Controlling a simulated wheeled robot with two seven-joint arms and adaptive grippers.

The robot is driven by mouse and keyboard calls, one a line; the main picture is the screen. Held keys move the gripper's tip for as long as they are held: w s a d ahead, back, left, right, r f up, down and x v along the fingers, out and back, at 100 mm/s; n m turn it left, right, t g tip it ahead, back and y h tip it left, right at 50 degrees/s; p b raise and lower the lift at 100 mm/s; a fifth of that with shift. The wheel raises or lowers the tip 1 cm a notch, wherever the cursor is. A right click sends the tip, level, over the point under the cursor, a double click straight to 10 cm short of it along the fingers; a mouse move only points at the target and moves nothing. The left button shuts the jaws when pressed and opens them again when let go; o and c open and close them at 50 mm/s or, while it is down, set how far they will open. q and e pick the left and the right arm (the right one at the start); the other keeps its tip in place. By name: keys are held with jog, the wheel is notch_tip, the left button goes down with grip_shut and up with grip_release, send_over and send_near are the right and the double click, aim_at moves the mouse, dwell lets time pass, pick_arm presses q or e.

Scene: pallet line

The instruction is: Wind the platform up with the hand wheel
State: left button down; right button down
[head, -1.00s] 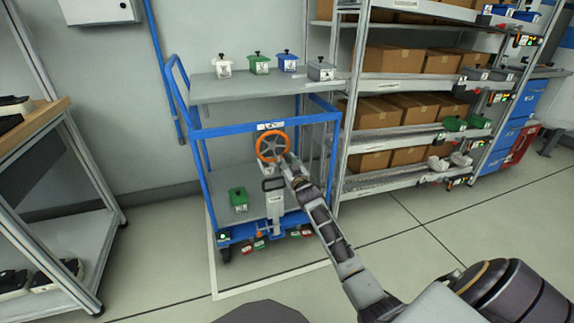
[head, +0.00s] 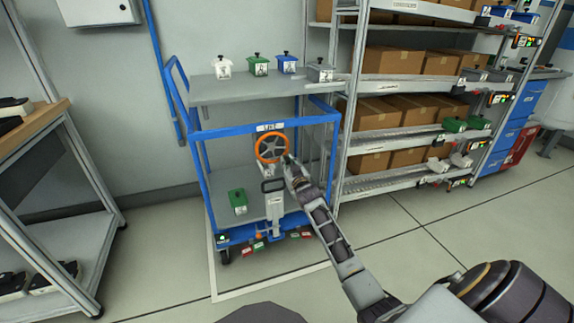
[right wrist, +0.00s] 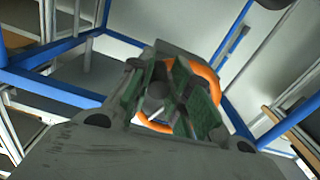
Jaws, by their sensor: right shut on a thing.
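The orange hand wheel (head: 259,150) is on the front of a blue-framed cart (head: 237,131), below a small sign. My right gripper (head: 287,160) is at the wheel's lower right rim. In the right wrist view its green-lined fingers (right wrist: 168,98) are shut on the wheel's dark round knob (right wrist: 156,91), and the orange rim (right wrist: 206,72) shows behind them. The cart has a grey upper platform (head: 225,96) carrying white, green, blue and grey boxes, and a lower deck (head: 224,213) with a green box (head: 238,201). My left gripper is out of view.
A rack (head: 385,85) with cardboard boxes and small bins stands close to the cart's right. A shelf unit with a wooden top (head: 35,128) stands at the left. The floor in front (head: 420,255) is clear, apart from my arm above it.

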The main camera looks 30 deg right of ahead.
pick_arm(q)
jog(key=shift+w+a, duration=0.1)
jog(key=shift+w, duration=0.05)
pick_arm(e)
jog(key=shift+w+a+f, duration=0.1)
jog(key=shift+a, duration=0.3)
jog(key=shift+a, duration=0.1)
jog(key=shift+w+a+f+m+p, duration=0.2)
jog(key=shift+a+m+p, duration=0.25)
jog(key=shift+m+p, duration=0.95)
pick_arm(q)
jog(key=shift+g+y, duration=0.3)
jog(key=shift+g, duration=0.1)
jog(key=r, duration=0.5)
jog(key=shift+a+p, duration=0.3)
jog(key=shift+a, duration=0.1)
pick_arm(e)
jog(key=shift+n, duration=0.3)
jog(key=c, duration=1.3)
grip_release()
jog(key=shift+a+r, duration=0.1)
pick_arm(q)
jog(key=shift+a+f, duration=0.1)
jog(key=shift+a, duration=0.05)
pick_arm(e)
jog(key=shift+s+d, duration=0.1)
jog(key=shift+d, duration=0.15)
